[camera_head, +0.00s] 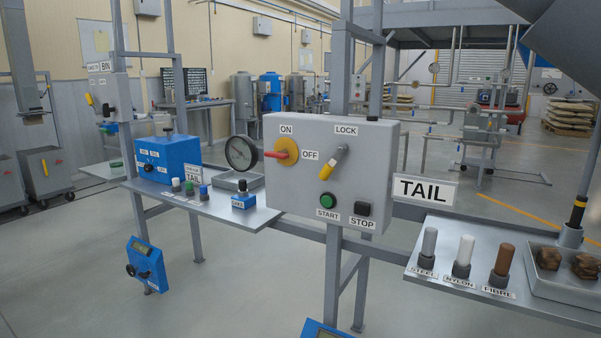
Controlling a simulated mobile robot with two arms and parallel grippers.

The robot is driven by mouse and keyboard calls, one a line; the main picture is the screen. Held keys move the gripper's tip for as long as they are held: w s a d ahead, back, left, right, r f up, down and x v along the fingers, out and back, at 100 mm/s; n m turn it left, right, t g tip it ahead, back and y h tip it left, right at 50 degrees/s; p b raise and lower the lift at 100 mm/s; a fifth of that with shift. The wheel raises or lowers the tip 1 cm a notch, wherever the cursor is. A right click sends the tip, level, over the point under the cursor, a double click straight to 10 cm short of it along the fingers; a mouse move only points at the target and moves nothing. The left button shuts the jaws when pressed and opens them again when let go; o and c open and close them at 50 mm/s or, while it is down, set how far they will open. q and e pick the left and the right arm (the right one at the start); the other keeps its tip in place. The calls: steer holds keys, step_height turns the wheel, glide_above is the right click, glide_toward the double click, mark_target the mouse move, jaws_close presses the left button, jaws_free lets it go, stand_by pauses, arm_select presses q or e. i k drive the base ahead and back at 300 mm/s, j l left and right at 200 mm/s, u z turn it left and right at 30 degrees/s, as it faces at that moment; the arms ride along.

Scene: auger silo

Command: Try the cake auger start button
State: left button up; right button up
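A grey control box (375,150) on a post carries a green START button (327,201) and a black STOP button (363,210) low on its face. Its red switch handle (280,154) lies roughly horizontal, level with the OFF label, on a yellow disc. A yellow-gripped lever (329,168) below the LOCK label slants down to the left. A TAIL sign (426,190) is beside this box. Farther left, a smaller grey box (110,97) stands near a sign reading "CAKE TO BIN" (99,67); its buttons are too small to make out. Neither gripper is in view.
The right shelf (520,306) holds steel, nylon and fibre rods and a tray (560,284) with brown lumps. A blue device (146,263) hangs low left. Open floor lies front left.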

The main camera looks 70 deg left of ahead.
mark_target(327, 201)
steer(key=u, duration=2)
